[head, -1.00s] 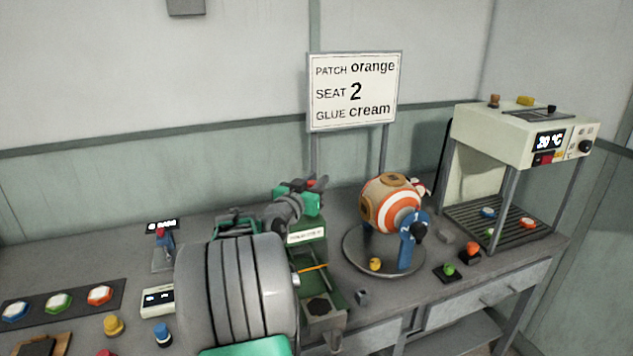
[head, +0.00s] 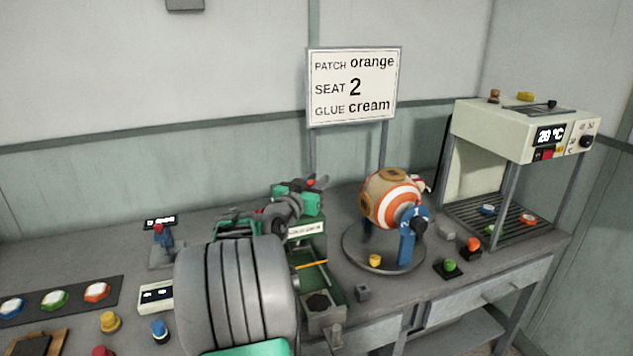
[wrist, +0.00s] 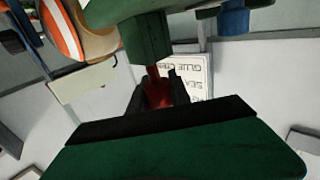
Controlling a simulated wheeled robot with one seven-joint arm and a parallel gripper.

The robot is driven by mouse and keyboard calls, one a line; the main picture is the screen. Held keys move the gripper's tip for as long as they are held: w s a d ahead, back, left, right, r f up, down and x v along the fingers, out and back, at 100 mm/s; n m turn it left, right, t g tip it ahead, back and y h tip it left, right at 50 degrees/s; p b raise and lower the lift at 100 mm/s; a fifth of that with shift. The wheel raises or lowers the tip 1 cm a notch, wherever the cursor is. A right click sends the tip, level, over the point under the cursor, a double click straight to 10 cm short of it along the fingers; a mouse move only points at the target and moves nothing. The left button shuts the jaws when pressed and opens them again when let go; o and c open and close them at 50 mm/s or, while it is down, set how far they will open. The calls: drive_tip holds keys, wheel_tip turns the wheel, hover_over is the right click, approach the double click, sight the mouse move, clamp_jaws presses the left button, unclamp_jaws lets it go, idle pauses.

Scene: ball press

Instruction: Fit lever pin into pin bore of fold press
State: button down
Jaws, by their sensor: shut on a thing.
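My gripper (head: 316,183) is above the back of the green fold press (head: 308,230), which has a white label. In the wrist view my gripper (wrist: 158,97) has its dark fingers shut on a red piece, which I take to be the lever pin (wrist: 157,92). The pin's far end meets a green block (wrist: 148,42) that looks like part of the press. The pin bore is hidden, and I cannot tell whether the pin is inside it or only against it. In the head view the pin is too small to make out clearly.
A striped orange and white ball (head: 388,203) sits in a blue holder on a round turntable (head: 357,262) right of the press. A cream heater (head: 520,135) stands at far right. Small coloured knobs and a row of buttons (head: 55,299) lie at left.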

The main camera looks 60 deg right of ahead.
drive_tip(key=shift+w+r, duration=0.15)
drive_tip(key=shift+r, duration=0.65)
drive_tip(key=shift+f+b, duration=0.1)
drive_tip(key=shift+b, duration=0.65)
idle(0.4)
drive_tip(key=shift+b, duration=0.5)
idle(0.5)
drive_tip(key=shift+f+b, duration=0.9)
drive_tip(key=shift+b, duration=0.2)
drive_tip(key=c, duration=1.1)
unclamp_jaws()
